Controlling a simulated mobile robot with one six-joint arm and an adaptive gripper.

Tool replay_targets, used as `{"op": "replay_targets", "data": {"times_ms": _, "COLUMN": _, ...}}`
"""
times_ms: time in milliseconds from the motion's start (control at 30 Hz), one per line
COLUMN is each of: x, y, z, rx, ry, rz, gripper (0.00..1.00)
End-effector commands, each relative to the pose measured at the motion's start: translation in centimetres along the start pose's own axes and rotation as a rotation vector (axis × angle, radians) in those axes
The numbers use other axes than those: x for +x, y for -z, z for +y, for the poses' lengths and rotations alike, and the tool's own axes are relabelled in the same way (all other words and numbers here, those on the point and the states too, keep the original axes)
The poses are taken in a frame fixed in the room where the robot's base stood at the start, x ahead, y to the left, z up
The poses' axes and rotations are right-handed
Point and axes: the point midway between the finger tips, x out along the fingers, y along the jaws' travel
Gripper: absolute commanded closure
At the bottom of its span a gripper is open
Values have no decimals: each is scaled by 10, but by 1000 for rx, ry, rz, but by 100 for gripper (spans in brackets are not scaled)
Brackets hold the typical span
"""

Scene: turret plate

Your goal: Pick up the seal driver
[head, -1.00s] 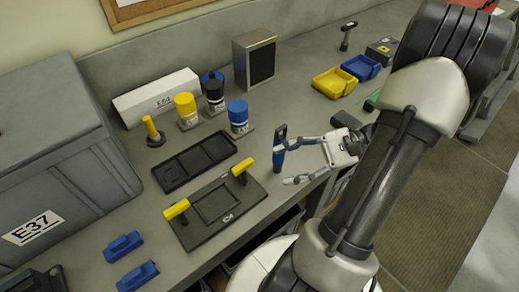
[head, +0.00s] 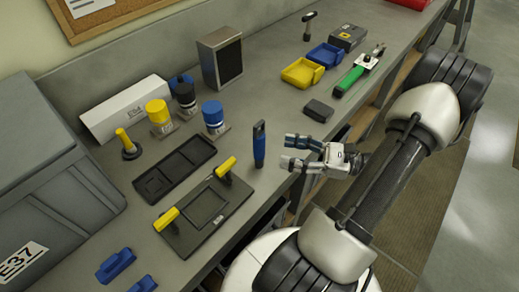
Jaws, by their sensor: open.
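An upright blue-handled tool with a dark top (head: 259,145) stands on the bench near its front edge. A yellow-handled tool on a round dark base (head: 127,143) stands farther left. No label shows which of the two is the seal driver. My gripper (head: 287,151) is open and empty, just right of the blue tool. Its two fingers point left towards the tool, with a small gap between the fingertips and it.
A dark plate with yellow handles (head: 183,238) and a black tray (head: 158,185) lie left of the blue tool. Yellow- and blue-topped canisters (head: 213,118) stand behind. A black block (head: 319,110), bins (head: 302,73) and a green-handled tool (head: 350,80) lie farther right.

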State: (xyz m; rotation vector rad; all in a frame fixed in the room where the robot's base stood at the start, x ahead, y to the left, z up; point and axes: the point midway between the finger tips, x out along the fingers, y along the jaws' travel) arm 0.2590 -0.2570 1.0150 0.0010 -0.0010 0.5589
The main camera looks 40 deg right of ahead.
Motion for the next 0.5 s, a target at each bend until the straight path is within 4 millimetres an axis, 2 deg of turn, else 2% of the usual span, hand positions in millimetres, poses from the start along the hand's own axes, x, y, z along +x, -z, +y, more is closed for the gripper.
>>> {"op": "replay_targets", "data": {"times_ms": 33, "x": 11, "y": 2, "z": 1, "rx": -1, "ry": -5, "rz": 1, "gripper": 49}}
{"op": "replay_targets", "data": {"times_ms": 133, "x": 27, "y": 1, "z": 0, "rx": -1, "ry": -4, "rz": 1, "gripper": 49}}
{"op": "replay_targets", "data": {"times_ms": 367, "x": 43, "y": 0, "z": 1, "rx": -2, "ry": -2, "rz": 1, "gripper": 49}}
{"op": "replay_targets", "data": {"times_ms": 500, "x": 62, "y": 1, "z": 5, "rx": -3, "ry": -5, "rz": 2, "gripper": 49}}
